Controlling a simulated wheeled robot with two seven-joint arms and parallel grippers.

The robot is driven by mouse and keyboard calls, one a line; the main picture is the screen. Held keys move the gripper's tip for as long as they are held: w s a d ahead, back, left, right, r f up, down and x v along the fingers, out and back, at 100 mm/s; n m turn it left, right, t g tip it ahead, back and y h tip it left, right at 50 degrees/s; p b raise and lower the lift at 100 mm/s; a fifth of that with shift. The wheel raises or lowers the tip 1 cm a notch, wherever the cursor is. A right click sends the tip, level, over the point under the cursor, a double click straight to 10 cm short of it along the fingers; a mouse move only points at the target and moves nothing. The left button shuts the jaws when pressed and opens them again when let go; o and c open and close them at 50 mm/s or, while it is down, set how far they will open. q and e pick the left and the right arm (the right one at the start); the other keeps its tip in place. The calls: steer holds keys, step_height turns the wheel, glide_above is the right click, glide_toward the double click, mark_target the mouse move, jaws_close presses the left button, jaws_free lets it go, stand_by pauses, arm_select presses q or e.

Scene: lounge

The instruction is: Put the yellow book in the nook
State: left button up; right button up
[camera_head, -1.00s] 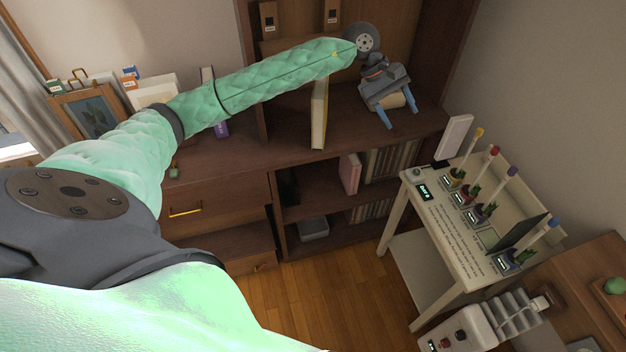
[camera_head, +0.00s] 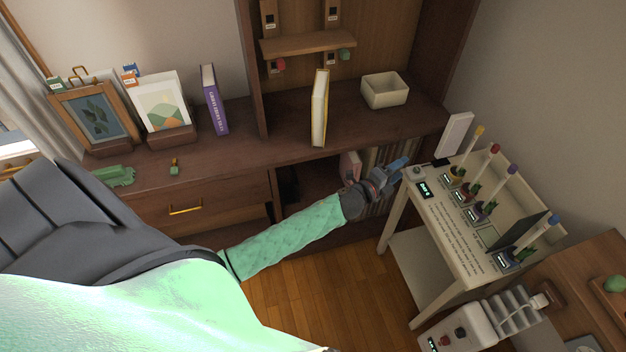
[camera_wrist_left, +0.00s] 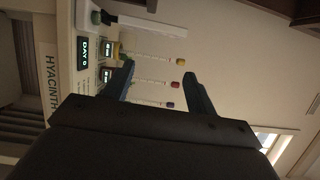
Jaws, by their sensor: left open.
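The yellow book (camera_head: 319,108) stands upright on the dark wooden cabinet top, inside the open nook (camera_head: 290,128) between the cabinet's upright panels. Its pale pages and yellow edge show. My left gripper (camera_head: 402,166) is below and right of the book, in front of the lower shelf and close to the white plant stand. It is open and apart from the book. In the left wrist view my open fingers (camera_wrist_left: 160,80) point toward the plant stand, with nothing between them. My right gripper is not in view.
A cream box (camera_head: 384,91) sits right of the book. A purple book (camera_head: 214,101) and picture frames (camera_head: 97,118) stand to the left. The white plant stand (camera_head: 447,226) holds several small pots with tall markers. A small shelf (camera_head: 307,45) is above the book.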

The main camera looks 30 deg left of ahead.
arm_select(q)
steer(key=s+a+f+n+g+y, duration=0.25)
steer(key=s+f+n, duration=0.45)
steer(key=f, duration=0.4)
steer(key=s+a+f+n+g+y, duration=0.2)
steer(key=s+f+n+g+y, duration=0.25)
steer(key=s+f, duration=0.5)
steer(key=s+f+n+g, duration=0.3)
steer(key=s+f, duration=0.2)
steer(key=s, duration=0.3)
steer(key=s+d+f+n+g, duration=0.1)
steer(key=s+f+n+g, duration=0.2)
steer(key=s, duration=0.6)
steer(key=s+d+f+n+g+h, duration=0.1)
steer(key=s+f+n+g, duration=0.1)
steer(key=s+f, duration=0.5)
steer(key=shift+s+d+f+n+g, duration=0.25)
steer(key=shift+s+n+g, duration=0.2)
steer(key=shift+s, duration=0.25)
